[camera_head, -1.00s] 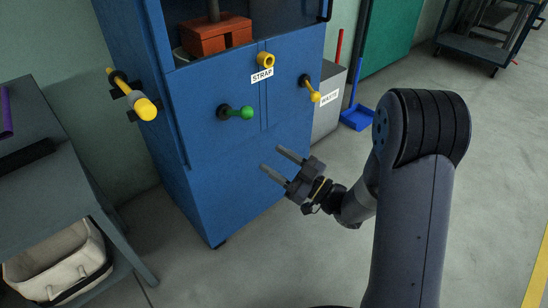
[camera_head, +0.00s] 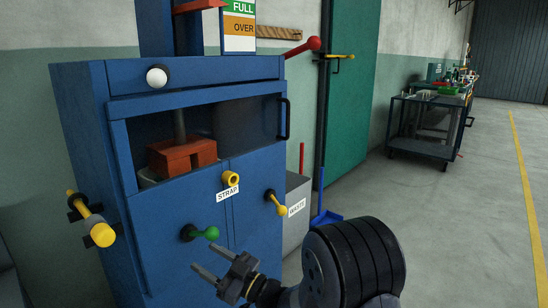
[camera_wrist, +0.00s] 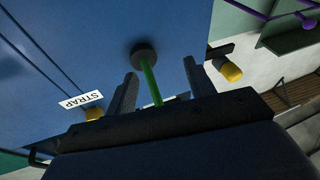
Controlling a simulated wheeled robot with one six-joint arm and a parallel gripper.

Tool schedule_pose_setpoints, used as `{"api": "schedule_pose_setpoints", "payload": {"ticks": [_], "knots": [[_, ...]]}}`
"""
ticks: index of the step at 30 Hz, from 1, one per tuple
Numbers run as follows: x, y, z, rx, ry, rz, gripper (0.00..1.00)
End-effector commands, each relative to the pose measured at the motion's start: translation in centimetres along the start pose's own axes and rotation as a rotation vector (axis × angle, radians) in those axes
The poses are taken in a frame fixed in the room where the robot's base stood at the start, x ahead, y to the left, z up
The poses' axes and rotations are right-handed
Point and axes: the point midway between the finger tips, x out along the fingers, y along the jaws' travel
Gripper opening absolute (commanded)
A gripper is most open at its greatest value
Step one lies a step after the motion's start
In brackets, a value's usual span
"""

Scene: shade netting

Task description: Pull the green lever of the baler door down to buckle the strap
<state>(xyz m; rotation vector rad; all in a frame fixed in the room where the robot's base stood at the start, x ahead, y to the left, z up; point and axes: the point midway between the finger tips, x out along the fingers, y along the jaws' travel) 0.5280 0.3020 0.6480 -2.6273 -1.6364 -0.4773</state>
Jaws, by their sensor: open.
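The green lever (camera_head: 200,233) sticks out from a dark round hub on the front of the blue baler door (camera_head: 165,262), its ball end to the right. In the wrist view the green lever (camera_wrist: 150,80) runs from its hub to behind the gripper body, which hides its ball end. My gripper (camera_head: 215,264) is open, its two fingers apart and pointing at the door, a little below the lever in the head view. In the wrist view the lever shows between the fingertips of my gripper (camera_wrist: 160,75); I cannot tell whether they touch it. No strap itself is visible.
A yellow socket (camera_head: 230,178) above a STRAP label and a yellow lever (camera_head: 276,202) sit to the right of the green lever. A yellow-capped rod (camera_head: 92,220) juts from the baler's left side. A grey waste bin (camera_head: 298,205) stands right. Open floor lies further right.

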Motion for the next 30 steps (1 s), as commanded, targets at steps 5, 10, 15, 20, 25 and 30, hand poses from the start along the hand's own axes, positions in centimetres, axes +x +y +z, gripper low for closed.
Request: {"api": "schedule_pose_setpoints", "payload": {"ticks": [5,10,15,20,25,30], "knots": [[0.3,0.0,-0.1,0.0,0.001,0.001,0.51],[0.2,0.0,-0.1,0.0,0.001,0.0,0.51],[-0.1,0.0,-0.1,0.0,-0.001,0.001,0.51],[-1.5,0.1,-0.1,0.0,-0.002,0.002,0.51],[-4.2,0.1,-0.1,0.001,-0.004,0.002,0.51],[-7.4,0.0,0.0,0.002,-0.004,0.0,0.51]]}}
